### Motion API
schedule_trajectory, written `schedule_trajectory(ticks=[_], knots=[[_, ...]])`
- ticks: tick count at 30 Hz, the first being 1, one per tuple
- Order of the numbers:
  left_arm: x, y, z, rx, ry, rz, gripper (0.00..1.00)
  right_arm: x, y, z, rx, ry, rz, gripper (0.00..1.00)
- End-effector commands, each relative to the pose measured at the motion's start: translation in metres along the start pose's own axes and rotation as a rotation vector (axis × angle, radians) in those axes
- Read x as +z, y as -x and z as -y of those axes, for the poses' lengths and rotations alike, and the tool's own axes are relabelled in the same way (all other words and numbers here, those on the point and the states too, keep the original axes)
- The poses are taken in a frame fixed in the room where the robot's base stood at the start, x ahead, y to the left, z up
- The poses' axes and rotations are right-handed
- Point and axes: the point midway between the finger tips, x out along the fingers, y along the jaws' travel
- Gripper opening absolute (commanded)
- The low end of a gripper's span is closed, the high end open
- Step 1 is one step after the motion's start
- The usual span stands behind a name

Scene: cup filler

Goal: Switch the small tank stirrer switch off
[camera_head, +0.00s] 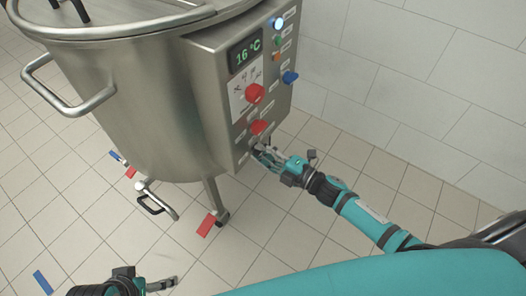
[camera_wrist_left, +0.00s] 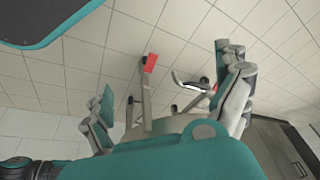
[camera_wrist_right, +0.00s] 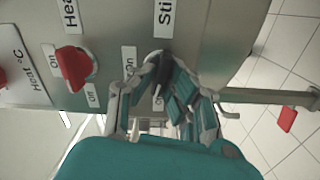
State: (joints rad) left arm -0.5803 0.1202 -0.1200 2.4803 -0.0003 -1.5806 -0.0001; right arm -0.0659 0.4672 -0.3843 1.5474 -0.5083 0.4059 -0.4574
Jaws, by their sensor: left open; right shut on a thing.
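The small steel tank (camera_head: 150,100) stands at the upper left in the head view, with a control box (camera_head: 215,75) on its side. My right gripper (camera_head: 257,152) is at the lower edge of the panel. In the right wrist view its fingers are shut on a small dark knob (camera_wrist_right: 157,57), the stirrer switch, beside a label (camera_wrist_right: 166,17) starting "Sti". The fingers hide most of the knob, so I cannot tell its setting. My left gripper (camera_head: 152,281) is open and empty over the floor, low in the head view; its spread fingers also show in the left wrist view (camera_wrist_left: 165,78).
Red knobs (camera_head: 255,93) (camera_head: 258,127), a blue knob (camera_head: 290,77) and a lit button (camera_head: 278,22) sit on the panel near the right gripper. The display (camera_head: 245,53) reads 16 °C. A tank outlet with a handle (camera_head: 152,203) sticks out low. Tiled floor right of the tank is free.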

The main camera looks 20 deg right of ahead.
Motion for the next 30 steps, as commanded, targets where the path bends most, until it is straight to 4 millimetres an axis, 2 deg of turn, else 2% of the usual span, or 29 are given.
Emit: schedule_trajectory(ticks=[12,30], knots=[[-0.024,-0.004,-0.003,0.005,-0.004,-0.111,1.0,-0.001,0.0,0.003,-0.001,0.208,-0.001,0.0],[-0.029,-0.004,-0.003,0.006,-0.004,-0.133,1.0,-0.001,0.001,0.003,-0.003,0.247,-0.002,0.0]])
